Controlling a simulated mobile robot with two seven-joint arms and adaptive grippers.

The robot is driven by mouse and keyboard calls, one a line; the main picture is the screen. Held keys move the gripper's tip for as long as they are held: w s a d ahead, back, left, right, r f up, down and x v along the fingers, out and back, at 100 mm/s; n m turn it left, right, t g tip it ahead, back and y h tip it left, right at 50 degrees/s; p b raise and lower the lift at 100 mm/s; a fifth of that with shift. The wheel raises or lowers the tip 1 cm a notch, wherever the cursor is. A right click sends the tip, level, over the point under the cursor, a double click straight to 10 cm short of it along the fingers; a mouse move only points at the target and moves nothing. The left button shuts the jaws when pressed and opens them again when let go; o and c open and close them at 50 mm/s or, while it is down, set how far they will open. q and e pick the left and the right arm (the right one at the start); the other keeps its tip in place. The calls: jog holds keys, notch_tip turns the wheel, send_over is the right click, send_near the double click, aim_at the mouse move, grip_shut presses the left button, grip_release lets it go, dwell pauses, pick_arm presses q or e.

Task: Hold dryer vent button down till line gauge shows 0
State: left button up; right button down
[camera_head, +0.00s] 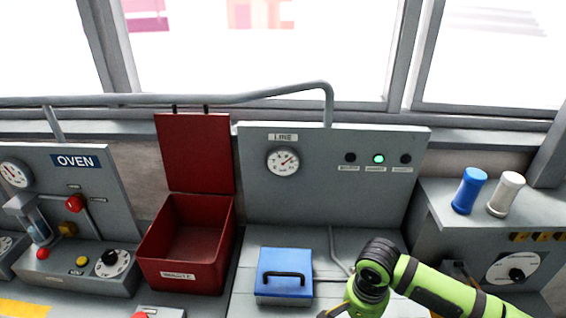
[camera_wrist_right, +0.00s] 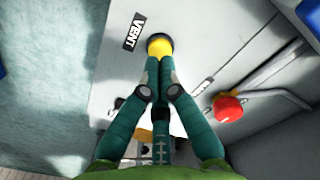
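The line gauge (camera_head: 282,161) is a round white dial under the LINE label on the grey panel in the head view. Its needle seems to point to the upper right; its numbers are too small to read. The yellow vent button (camera_wrist_right: 159,45) sits beside the VENT label (camera_wrist_right: 133,32) in the right wrist view. My right gripper (camera_wrist_right: 160,62) has its teal fingers closed together, tips at the button and seemingly touching it. How far the button is pressed is hidden. In the head view my right arm hides this spot. My left gripper is out of view.
A red-handled lever (camera_wrist_right: 228,107) is right of my fingers in the wrist view. In the head view, the middle lamp (camera_head: 379,159) glows green. An open red box (camera_head: 160,245), a blue lid with a black handle (camera_head: 284,260) and the oven panel (camera_head: 105,190) stand nearby.

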jog(key=shift+f, duration=0.15)
dwell(0.3)
jog(key=shift+f+b, duration=0.4)
jog(key=shift+f, duration=0.75)
dwell(2.0)
notch_tip(320, 180, up, 7)
jog(key=p, duration=0.9)
jog(key=shift+r+p, duration=0.1)
jog(key=shift+p, duration=0.2)
jog(key=s+r+p, duration=0.1)
jog(key=s+r, duration=0.1)
jog(key=s, duration=0.8)
jog(key=shift+d+r, duration=0.2)
jog(key=shift+r, duration=0.2)
